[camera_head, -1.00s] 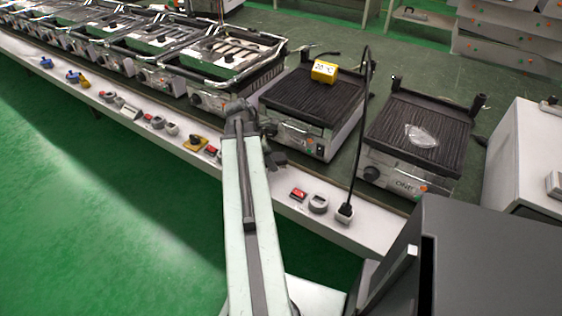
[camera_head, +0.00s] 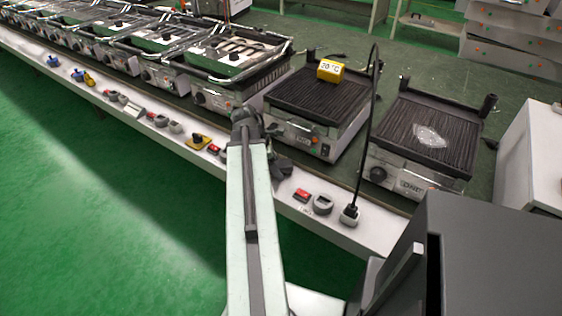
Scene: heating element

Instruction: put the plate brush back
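I cannot make out a plate brush in this view. My arm reaches forward from the bottom of the picture to the bench's front edge. My gripper (camera_head: 281,166) seems to be the dark shape at the arm's far end, in front of the middle ribbed grill (camera_head: 312,105). It is small and partly hidden by the arm, so its fingers and anything in them cannot be told. A yellow block reading 20 °C (camera_head: 330,70) rests on that grill. A second ribbed grill (camera_head: 408,130) to the right carries a clear, crumpled-looking item (camera_head: 430,137).
A row of metal-framed appliances (camera_head: 236,52) fills the bench to the left. Sockets and switches (camera_head: 323,205) line its front ledge, and a black cable rises from a plug (camera_head: 350,214). A white box (camera_head: 530,155) stands at right. The green floor (camera_head: 90,220) at left is clear.

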